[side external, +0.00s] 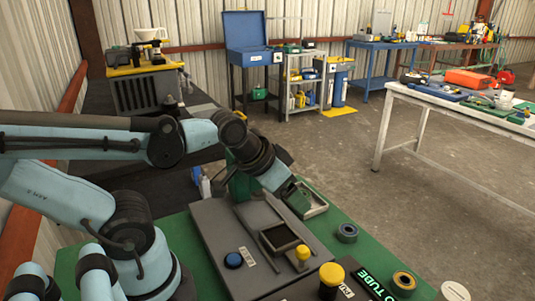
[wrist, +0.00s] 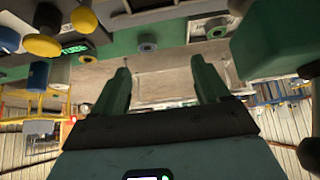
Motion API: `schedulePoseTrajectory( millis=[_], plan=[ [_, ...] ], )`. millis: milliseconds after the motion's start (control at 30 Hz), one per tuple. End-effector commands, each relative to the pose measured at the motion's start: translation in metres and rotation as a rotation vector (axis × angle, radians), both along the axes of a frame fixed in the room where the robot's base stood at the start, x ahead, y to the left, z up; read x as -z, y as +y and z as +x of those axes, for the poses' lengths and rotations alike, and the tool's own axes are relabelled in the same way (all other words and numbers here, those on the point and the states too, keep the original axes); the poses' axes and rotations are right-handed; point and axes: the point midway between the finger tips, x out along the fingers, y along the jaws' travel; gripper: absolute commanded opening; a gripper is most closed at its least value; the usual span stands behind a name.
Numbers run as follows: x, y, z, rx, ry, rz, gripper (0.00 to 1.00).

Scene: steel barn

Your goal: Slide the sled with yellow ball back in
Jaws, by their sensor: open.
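A grey box (side external: 215,222) lies on the green-topped bench. On its top is a dark rectangular sled-like frame (side external: 283,238) with a small yellow ball knob (side external: 303,253) at its near right corner. A larger yellow knob (side external: 331,276) stands closer to the camera on a dark labelled part. Two yellow knobs also show at the upper left of the wrist view, the nearer (wrist: 43,45) and the farther (wrist: 84,18). My gripper (wrist: 160,66) is open and empty, its green fingers apart. In the side view my gripper (side external: 299,199) is above and beyond the frame, apart from both knobs.
A pale-rimmed tray (side external: 314,203) lies beneath my gripper. Round rings (side external: 347,233) and (side external: 404,281) sit on the green bench top (side external: 335,214) at right. A white table (side external: 440,99) stands beyond open floor.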

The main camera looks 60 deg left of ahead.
Motion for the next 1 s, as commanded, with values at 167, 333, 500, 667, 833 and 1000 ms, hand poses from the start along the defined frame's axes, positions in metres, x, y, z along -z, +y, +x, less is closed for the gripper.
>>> schedulePoseTrajectory(
  millis=[167, 333, 500, 667, 833, 1000],
  plan=[
    [-0.004, -0.006, -0.001, -0.046, 0.054, -0.055, 0.58],
    [-0.022, -0.030, -0.010, -0.235, 0.266, -0.230, 0.58],
    [-0.041, -0.051, -0.022, -0.425, 0.467, -0.334, 0.58],
    [-0.047, -0.058, -0.028, -0.505, 0.543, -0.361, 0.58],
    [-0.035, -0.060, -0.027, -0.510, 0.547, -0.362, 0.58],
    [-0.014, -0.063, -0.025, -0.508, 0.545, -0.362, 0.58]
  ],
)
